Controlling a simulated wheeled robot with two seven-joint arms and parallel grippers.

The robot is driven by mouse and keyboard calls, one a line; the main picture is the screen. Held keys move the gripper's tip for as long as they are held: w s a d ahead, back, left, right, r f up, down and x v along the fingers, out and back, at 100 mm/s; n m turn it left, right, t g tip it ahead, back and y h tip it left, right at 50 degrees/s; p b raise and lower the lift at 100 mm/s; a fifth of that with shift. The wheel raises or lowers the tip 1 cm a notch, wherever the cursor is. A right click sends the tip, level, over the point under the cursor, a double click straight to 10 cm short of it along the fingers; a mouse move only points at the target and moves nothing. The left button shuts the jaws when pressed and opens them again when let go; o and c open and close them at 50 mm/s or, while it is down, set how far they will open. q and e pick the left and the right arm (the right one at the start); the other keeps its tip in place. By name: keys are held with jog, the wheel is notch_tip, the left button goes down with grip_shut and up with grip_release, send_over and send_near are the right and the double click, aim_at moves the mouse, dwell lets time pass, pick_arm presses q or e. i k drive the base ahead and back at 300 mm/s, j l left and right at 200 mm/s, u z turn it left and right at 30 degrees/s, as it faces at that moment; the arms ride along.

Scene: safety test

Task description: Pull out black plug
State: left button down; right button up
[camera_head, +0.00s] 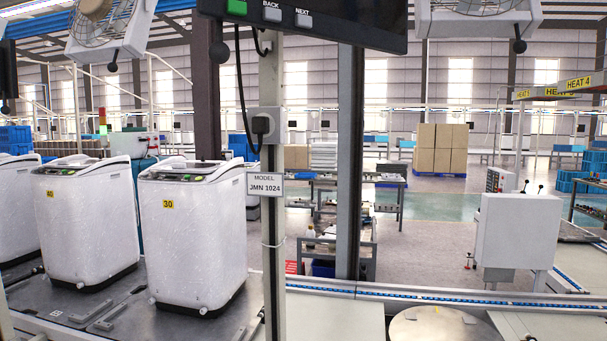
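A black plug (262,125) sits in a grey socket box (275,118) on a light grey post, in the middle left of the head view. A black cable (241,95) runs from the plug up towards the dark screen above. The plug appears seated in the socket. Neither of my grippers shows in this view.
The grey post (272,220) carries a white label reading JMN 1024 (265,184). A dark screen (320,22) hangs overhead. White washing machines (195,240) stand on a conveyor at left. A dark pillar (349,160) stands right of the post. A round plate (440,325) lies low at right.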

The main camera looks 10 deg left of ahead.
aim_at(261, 125)
jog(key=u, duration=0.35)
jog(key=i+l+u, duration=0.4)
jog(key=l+u, duration=0.15)
jog(key=i+l+u, duration=0.25)
jog(key=l, duration=0.25)
jog(key=i+l, duration=0.1)
jog(key=l, duration=0.3)
jog(key=i+l, duration=0.15)
jog(key=l, duration=0.2)
jog(key=i+l+u, duration=0.1)
jog(key=l, duration=0.3)
jog(key=i+l, duration=0.15)
jog(key=l, duration=0.25)
